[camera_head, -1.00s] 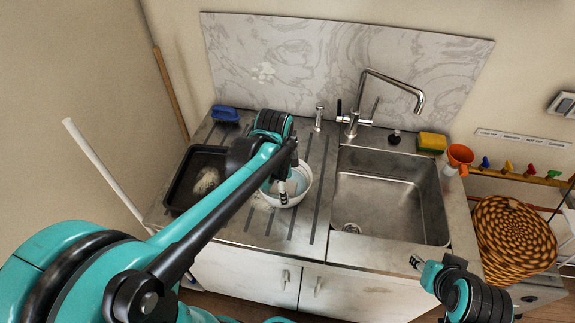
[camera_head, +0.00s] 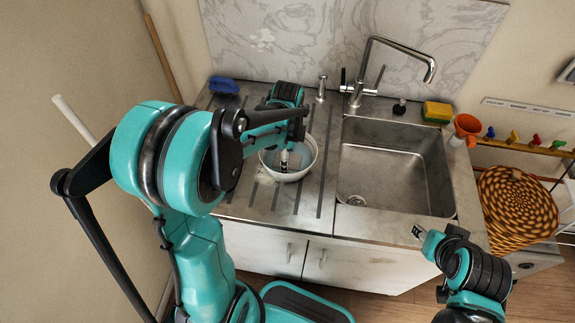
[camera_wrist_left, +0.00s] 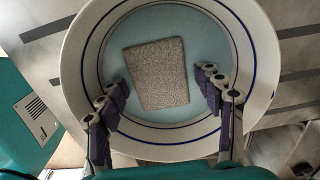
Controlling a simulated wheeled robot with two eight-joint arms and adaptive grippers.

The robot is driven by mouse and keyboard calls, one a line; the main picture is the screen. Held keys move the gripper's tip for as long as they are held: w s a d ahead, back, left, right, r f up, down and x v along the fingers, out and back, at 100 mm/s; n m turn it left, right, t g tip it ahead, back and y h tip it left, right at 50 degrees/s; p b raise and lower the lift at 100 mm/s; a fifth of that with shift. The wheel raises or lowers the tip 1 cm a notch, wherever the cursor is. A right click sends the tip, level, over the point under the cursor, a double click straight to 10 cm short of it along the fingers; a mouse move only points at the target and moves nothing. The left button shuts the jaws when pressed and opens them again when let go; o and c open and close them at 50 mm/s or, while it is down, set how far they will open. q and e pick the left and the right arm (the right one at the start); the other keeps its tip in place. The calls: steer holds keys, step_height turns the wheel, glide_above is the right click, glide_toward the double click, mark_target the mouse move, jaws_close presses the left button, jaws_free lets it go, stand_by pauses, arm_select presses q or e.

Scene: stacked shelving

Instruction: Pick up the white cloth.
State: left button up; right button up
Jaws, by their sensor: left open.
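A flat, rectangular, speckled grey piece that looks like the cloth (camera_wrist_left: 157,72) lies in the white bowl (camera_wrist_left: 258,40) with blue rings and a pale blue bottom. The white bowl (camera_head: 307,163) stands on the metal drainboard. My left gripper (camera_wrist_left: 161,80) is open, its fingers on either side of the lower part of the cloth and apart from it. In the head view my left gripper (camera_head: 290,161) points down into the bowl; the cloth cannot be made out there. My right gripper (camera_head: 419,233) is in front of the counter near the sink; its jaw opening is too small to judge.
The sink basin (camera_head: 395,175) and tall faucet (camera_head: 400,55) are right of the bowl. A yellow sponge (camera_head: 437,112), an orange cup (camera_head: 466,127) and a blue brush (camera_head: 223,85) stand along the counter. A round woven basket (camera_head: 517,205) is at the right.

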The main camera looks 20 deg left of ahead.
arm_select(q)
steer(key=c, duration=0.9)
steer(key=shift+c, duration=0.2)
